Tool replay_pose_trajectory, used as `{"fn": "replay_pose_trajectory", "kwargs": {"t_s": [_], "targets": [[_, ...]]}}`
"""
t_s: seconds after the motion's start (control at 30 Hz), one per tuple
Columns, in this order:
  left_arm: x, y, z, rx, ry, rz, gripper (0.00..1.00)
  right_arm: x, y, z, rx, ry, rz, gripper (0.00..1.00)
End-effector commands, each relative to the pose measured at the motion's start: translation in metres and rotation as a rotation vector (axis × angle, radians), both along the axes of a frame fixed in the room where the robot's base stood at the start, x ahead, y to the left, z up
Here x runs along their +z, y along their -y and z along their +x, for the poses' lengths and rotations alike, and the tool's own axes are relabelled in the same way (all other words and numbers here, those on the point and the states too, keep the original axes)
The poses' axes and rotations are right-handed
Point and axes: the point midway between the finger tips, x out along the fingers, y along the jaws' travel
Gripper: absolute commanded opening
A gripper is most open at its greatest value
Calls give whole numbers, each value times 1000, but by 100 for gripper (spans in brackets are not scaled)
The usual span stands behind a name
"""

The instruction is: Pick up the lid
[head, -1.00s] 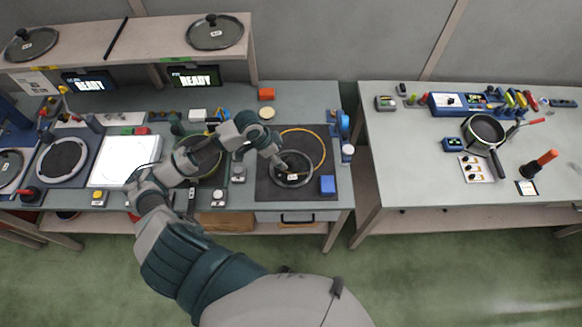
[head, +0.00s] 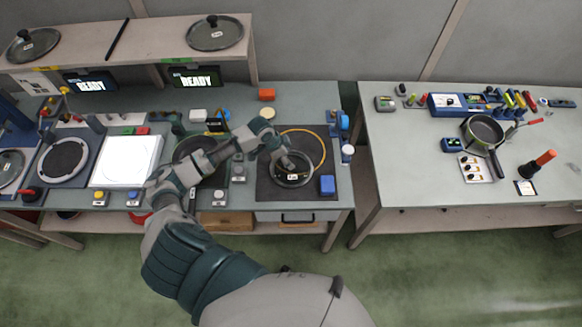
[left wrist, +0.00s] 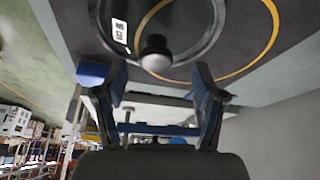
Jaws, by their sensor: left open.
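A round glass lid (head: 294,180) with a dark rim, a white label and a knob lies on the dark mat at the right end of the left bench. It overlaps the lower left of a yellow ring on the mat. In the left wrist view the lid (left wrist: 189,45) is at the top, with its round dark knob (left wrist: 155,52) just beyond the fingertips. My left gripper (head: 285,160) is over the lid; in the left wrist view it (left wrist: 160,75) is open, with the knob roughly centred ahead of its two fingers. My right gripper is not in view.
A blue block (head: 327,185) lies right of the lid on the dark mat (head: 268,150). Two more lids lie on the shelf, one of them at the right (head: 214,33). A pan (head: 484,130) stands on the right table. A gap separates the two benches.

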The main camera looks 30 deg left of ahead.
Motion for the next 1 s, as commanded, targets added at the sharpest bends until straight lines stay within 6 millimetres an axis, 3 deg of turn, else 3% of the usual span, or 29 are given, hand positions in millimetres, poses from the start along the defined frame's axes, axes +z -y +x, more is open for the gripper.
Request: {"fn": "replay_pose_trajectory", "kwargs": {"t_s": [0.2,0.5,0.57,0.8,1.0], "targets": [[-31,12,7,1,-3,-1,70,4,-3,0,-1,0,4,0],[-39,13,10,0,0,1,70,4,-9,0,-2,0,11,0],[-39,13,9,0,1,1,60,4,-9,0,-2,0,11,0],[-39,12,9,1,-1,0,0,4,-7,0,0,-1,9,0],[-39,12,10,0,1,1,0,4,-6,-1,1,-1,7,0]]}}
